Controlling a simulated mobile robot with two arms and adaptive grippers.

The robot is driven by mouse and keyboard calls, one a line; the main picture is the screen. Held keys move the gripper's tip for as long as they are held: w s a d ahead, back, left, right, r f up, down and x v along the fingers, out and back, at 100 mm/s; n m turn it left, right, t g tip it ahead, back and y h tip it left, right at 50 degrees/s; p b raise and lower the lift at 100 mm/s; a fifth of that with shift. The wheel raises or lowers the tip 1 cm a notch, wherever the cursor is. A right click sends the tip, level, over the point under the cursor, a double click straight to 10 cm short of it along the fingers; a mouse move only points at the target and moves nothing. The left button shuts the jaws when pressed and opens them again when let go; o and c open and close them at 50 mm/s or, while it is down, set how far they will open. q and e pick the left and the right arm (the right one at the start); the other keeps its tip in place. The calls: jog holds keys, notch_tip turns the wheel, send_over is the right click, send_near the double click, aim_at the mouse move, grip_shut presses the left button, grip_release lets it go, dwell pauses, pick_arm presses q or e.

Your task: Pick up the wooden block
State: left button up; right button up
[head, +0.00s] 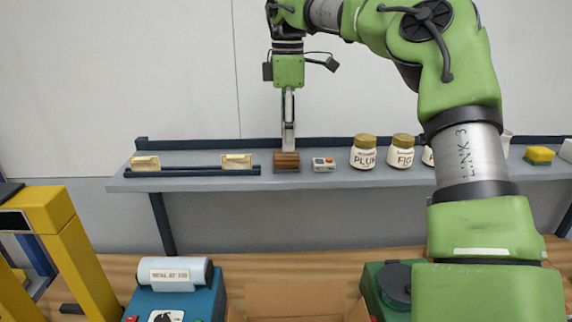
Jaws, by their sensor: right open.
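The wooden block (286,165) is small, brown and striped, and sits on the grey wall shelf (213,183) left of the middle in the head view. My right gripper (289,149) hangs down over the block with its fingers pointing at the shelf. I see the fingers nearly edge-on, so the gap between them is hidden. The gripper is open. The fingertips are at the top of the block; I cannot tell whether they touch it or reach around it. My left gripper is not in view.
A small grey device (324,165) stands close right of the block, then jars (364,153). A dark rail (192,171) with cream boxes is at left. A yellow sponge (539,155) is far right. Below are an open cardboard box (294,299) and a blue machine (172,303).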

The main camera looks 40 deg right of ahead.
aim_at(286, 153)
jog(key=shift+w+d+f, duration=0.1)
jog(key=shift+d+f, duration=0.05)
jog(key=shift+f, duration=0.45)
jog(key=f+p, duration=0.1)
jog(key=f, duration=0.1)
jog(key=f+p, duration=0.2)
jog(key=shift+w, duration=0.2)
jog(key=shift+f, duration=0.5)
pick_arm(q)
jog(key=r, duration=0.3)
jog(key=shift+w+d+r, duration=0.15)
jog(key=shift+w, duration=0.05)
pick_arm(e)
jog(key=c, duration=1.2)
